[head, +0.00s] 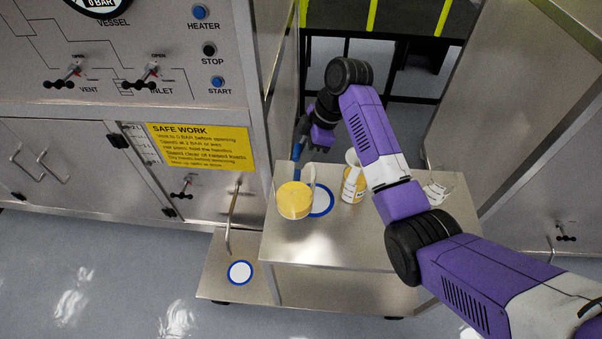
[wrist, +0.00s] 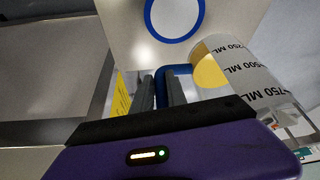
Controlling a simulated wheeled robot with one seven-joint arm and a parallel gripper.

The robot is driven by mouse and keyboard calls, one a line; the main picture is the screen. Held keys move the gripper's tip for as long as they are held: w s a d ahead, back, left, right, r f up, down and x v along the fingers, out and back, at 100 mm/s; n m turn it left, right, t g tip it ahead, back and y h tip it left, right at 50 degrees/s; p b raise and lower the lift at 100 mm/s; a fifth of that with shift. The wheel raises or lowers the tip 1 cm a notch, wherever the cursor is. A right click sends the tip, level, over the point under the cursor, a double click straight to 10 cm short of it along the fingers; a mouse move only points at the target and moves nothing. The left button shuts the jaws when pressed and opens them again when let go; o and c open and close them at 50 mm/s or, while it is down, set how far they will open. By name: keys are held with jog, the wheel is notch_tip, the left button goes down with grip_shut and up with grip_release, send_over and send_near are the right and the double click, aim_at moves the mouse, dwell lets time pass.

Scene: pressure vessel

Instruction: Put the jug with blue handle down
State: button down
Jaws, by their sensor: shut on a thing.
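The jug with blue handle (head: 294,201) has yellow contents low in a clear body and is at the left edge of the cart top, partly overlapping a blue-ringed white disc (head: 321,201). I cannot tell whether its base touches the cart. My gripper (head: 303,141) is behind the jug, shut on its blue handle. In the wrist view, my gripper (wrist: 160,90) has its fingers around the blue handle (wrist: 176,72). The jug's marked wall (wrist: 245,72) is to their right, and a blue-ringed disc (wrist: 175,16) is beyond it.
A clear glass vessel (head: 438,188) is farther right. A lower shelf at left holds another ringed disc (head: 240,272). The panelled cabinet (head: 110,90) borders the cart on the left.

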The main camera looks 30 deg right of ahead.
jog(key=shift+f, duration=3.35)
jog(key=shift+f, duration=0.2)
jog(key=c, duration=1.3)
grip_release()
jog(key=shift+r, duration=0.1)
jog(key=shift+c, duration=0.2)
jog(key=shift+r+p, duration=0.25)
jog(key=shift+p, duration=0.05)
jog(key=b+v, duration=0.1)
jog(key=v, duration=1.1)
jog(key=shift+s+f, duration=0.1)
